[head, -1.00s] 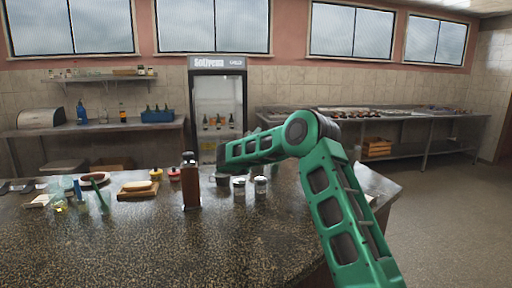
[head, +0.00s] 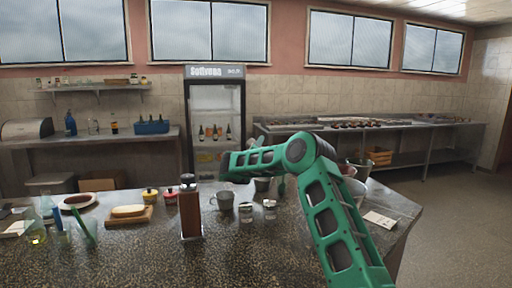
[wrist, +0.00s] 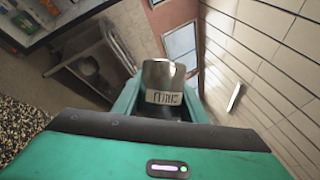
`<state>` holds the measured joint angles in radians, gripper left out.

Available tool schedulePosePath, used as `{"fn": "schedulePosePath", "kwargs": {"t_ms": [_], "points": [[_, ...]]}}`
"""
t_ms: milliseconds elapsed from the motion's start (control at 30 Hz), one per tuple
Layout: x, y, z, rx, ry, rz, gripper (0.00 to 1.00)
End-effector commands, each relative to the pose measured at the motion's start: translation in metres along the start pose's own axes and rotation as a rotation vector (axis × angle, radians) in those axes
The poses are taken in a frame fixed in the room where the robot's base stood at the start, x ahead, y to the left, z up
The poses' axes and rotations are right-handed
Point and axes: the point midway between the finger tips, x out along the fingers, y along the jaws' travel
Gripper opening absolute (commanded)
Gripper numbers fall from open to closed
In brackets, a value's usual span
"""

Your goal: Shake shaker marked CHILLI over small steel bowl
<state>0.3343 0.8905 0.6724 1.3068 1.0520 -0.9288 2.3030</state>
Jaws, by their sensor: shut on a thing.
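My gripper (wrist: 160,98) is shut on a steel-topped shaker (wrist: 161,76) in the wrist view. The shaker carries a pale label whose lettering looks reversed or upside down, so I cannot read it surely. In the head view my arm reaches left over the counter, and its far end (head: 229,166) is raised behind the mug; the held shaker cannot be made out there. A small grey vessel (head: 263,184) stands just below my forearm, partly covered. I cannot tell whether it is the small steel bowl.
On the dark counter (head: 130,260) stand a tall brown mill (head: 190,208), a grey mug (head: 222,200), two small steel-topped jars (head: 246,213), (head: 269,209) and a board with bread (head: 128,212). Bowls (head: 355,188) stand right of my arm. The front of the counter is clear.

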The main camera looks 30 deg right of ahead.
Motion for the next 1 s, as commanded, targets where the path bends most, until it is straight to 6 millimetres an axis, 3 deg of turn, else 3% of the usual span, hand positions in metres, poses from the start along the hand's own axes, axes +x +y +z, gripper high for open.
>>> {"fn": "schedulePosePath", "kwargs": {"t_ms": [533,800,1000], "points": [[-0.01,0.047,-0.041,-0.004,0.006,-0.003,0.22],[-0.003,0.018,-0.022,-0.003,0.005,-0.007,0.22],[-0.001,0.011,-0.017,-0.002,0.005,-0.004,0.22]]}}
